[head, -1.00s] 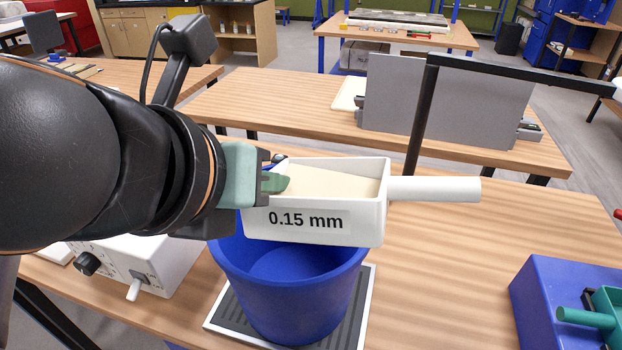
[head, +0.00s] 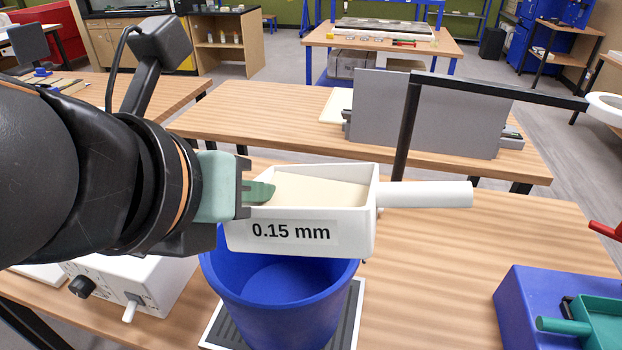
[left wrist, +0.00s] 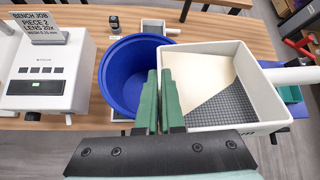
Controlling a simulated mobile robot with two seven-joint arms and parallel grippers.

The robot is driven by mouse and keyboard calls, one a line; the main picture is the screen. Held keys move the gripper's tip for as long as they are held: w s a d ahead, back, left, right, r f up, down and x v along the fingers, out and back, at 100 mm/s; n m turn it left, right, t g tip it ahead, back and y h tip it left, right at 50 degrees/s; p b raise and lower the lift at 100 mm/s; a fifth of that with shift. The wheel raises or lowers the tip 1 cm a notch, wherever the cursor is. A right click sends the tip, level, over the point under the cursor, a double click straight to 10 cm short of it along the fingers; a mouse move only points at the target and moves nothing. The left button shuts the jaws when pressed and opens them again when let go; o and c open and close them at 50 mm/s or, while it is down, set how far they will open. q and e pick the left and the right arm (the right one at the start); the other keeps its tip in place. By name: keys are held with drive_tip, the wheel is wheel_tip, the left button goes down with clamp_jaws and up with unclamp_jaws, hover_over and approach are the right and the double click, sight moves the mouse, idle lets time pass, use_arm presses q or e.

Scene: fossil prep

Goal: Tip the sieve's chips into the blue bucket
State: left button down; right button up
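The white sieve (head: 300,231), labelled 0.15 mm, is held above the blue bucket (head: 275,290) and looks nearly level, with its handle pointing right. Pale chips (head: 318,190) lie in it. In the left wrist view the chips (left wrist: 205,70) cover part of the dark mesh floor (left wrist: 228,108). My left gripper (head: 258,192) is closed on the sieve's left wall, with one green finger inside; the other finger is hidden in the head view. In the left wrist view the sieve is right of the bucket's opening (left wrist: 125,75). The visible bucket interior looks empty. My right gripper is out of view.
The bucket stands on a dark mat with a pale border (head: 355,315) on the wooden table (head: 430,270). A white instrument box (head: 150,290) is left of it. A blue box (head: 515,310) holding a green handled item (head: 600,320) is at right. Table between is clear.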

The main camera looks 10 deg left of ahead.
use_arm(q)
drive_tip(key=shift+s+d+r+p, duration=0.1)
drive_tip(key=shift+s+r+p, duration=0.15)
drive_tip(key=shift+r+p, duration=0.65)
drive_tip(key=shift+s+r+p, duration=0.25)
drive_tip(key=shift+r+p, duration=0.3)
drive_tip(key=shift+r, duration=0.6)
drive_tip(key=s+r, duration=0.3)
drive_tip(key=r, duration=0.8)
drive_tip(key=shift+d+r, duration=0.15)
drive_tip(key=shift+d, duration=0.1)
idle(0.6)
idle(0.3)
drive_tip(key=shift+g+h, duration=0.3)
drive_tip(key=shift+g, duration=0.2)
drive_tip(key=shift+s+a+f+b, duration=0.15)
drive_tip(key=shift+f+b, duration=1.15)
drive_tip(key=shift+f, duration=0.95)
drive_tip(key=shift+s+a+f+b, duration=0.15)
drive_tip(key=shift+f+b, duration=1.15)
drive_tip(key=shift+f, duration=0.9)
drive_tip(key=shift+f, duration=0.1)
drive_tip(key=shift+n+g, duration=0.4)
drive_tip(key=shift+g, duration=0.4)
drive_tip(key=shift+w+f+b, duration=0.2)
drive_tip(key=shift+f+b, duration=0.3)
drive_tip(key=shift+f, duration=0.8)
drive_tip(key=shift+w+f+b, duration=0.2)
drive_tip(key=shift+f+b, duration=0.3)
drive_tip(key=shift+f, duration=0.75)
